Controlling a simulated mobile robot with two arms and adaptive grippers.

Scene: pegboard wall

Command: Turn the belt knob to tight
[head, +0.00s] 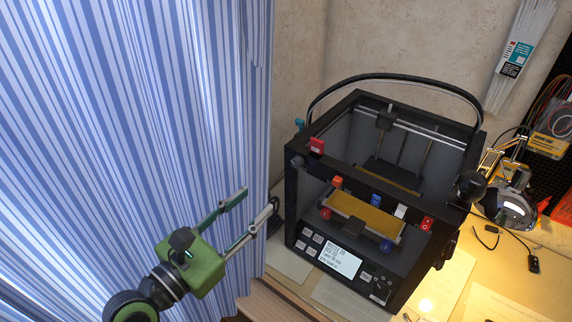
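A black box-framed 3D printer (290,205) stands on the table, with a lit screen (340,258) low on its front. A round black knob (472,186) sticks out at its upper right front corner. A smaller dark round part (297,162) sits at the upper left corner. I cannot tell which of these is the belt knob, and no tight mark is readable. My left gripper (257,199), on a green body, is left of the printer with its two fingers apart and nothing between them. My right gripper is not in view.
A blue striped curtain (130,110) fills the left side. A black cable arches over the printer. A bag of white ties (519,55) hangs on the wall. Tools and wires crowd the right. Papers (495,305) lie on the table in front.

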